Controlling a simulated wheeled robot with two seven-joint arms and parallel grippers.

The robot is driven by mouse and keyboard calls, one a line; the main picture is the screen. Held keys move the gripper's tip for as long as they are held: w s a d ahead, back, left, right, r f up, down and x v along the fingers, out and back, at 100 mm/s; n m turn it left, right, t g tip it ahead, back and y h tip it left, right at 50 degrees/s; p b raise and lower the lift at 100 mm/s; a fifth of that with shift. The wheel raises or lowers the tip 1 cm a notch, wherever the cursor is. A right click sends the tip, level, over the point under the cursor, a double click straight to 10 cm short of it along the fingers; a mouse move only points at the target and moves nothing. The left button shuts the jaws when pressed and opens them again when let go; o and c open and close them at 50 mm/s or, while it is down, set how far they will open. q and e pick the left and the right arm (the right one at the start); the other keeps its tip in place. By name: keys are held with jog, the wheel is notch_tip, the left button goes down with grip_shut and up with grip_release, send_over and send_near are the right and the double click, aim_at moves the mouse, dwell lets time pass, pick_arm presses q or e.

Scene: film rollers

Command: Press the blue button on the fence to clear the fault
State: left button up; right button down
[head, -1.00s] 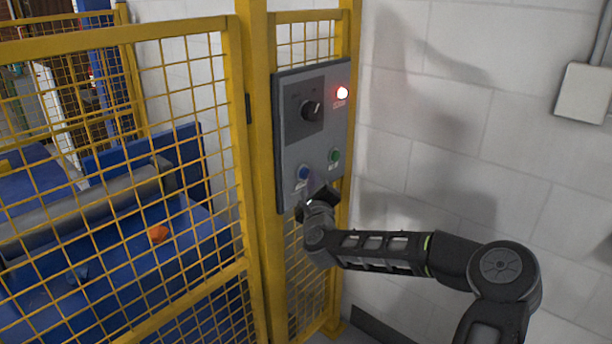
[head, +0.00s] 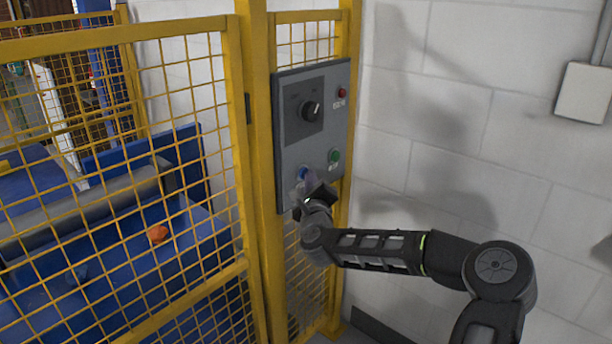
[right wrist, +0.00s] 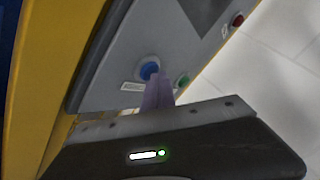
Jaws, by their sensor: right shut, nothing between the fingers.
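A grey control panel (head: 290,140) is mounted on the yellow fence. The blue button (head: 304,173) is at its lower left and also shows in the right wrist view (right wrist: 149,70). My right gripper (head: 303,184) is shut and empty, with its fingertips at the blue button. In the right wrist view its fingers (right wrist: 158,84) reach the button's lower right edge; I cannot tell whether they press it. The red lamp (head: 342,93) at the panel's upper right is unlit. My left gripper is not in view.
A green button (head: 334,155) sits right of the blue one, and a black rotary switch (head: 311,110) is above. Yellow mesh fence (head: 130,160) stands left, with a blue machine and an orange object (head: 158,234) behind it. A white wall (head: 450,130) is right.

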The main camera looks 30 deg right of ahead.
dwell(0.4)
jog(key=shift+s+d, duration=0.2)
jog(key=shift+s, duration=0.55)
jog(key=s, duration=0.2)
jog(key=s+d+p, duration=0.1)
jog(key=s, duration=0.1)
jog(key=shift+s+d, duration=0.2)
jog(key=shift+s, duration=0.2)
dwell(0.7)
